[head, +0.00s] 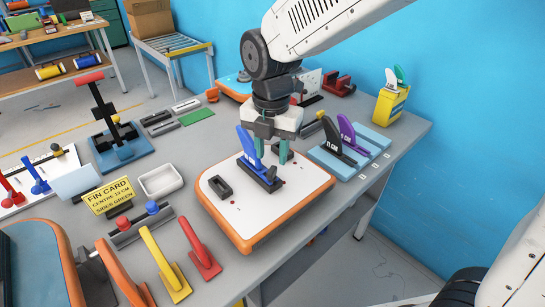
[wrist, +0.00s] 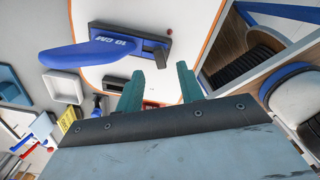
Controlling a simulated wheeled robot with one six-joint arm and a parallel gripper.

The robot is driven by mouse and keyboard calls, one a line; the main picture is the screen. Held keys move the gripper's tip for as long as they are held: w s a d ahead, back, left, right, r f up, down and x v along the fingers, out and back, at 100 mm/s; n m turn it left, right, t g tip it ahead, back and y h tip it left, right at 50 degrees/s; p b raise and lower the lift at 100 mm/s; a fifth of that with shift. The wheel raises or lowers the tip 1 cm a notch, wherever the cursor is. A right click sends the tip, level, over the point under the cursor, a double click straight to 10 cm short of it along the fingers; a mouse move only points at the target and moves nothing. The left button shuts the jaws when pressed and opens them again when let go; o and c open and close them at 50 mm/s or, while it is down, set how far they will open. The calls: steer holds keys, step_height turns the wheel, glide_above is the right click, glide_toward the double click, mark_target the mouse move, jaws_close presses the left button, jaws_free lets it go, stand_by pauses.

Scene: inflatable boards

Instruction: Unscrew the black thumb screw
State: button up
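A blue fin (head: 247,147) marked 10 CM stands in a black fin base on a white board with an orange rim (head: 238,213). The fin also shows in the wrist view (wrist: 88,50), with its black base (wrist: 128,34) beside it. A dark block (wrist: 154,53) sits at the base's right end; I cannot tell whether it is the black thumb screw. My gripper (head: 271,156) points down over the fin base. Its two teal fingers are apart with nothing seen between them (wrist: 160,74). In the head view the gripper partly hides the fin and base.
An empty black fin box (head: 220,187) lies on the board's left. A yellow card (head: 108,196) reads FIN CARD, CENTRE 13 CM, SIDES GREEN. A white tray (head: 161,180) and yellow (head: 166,265) and red (head: 200,250) fins stand left. Black and purple (head: 349,136) fins stand right.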

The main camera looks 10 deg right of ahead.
steer(key=shift+r, duration=0.2)
steer(key=m, duration=0.4)
stand_by(0.4)
steer(key=shift+m, duration=0.5)
steer(key=m, duration=0.3)
steer(key=m, duration=0.2)
steer(key=shift+m, duration=1)
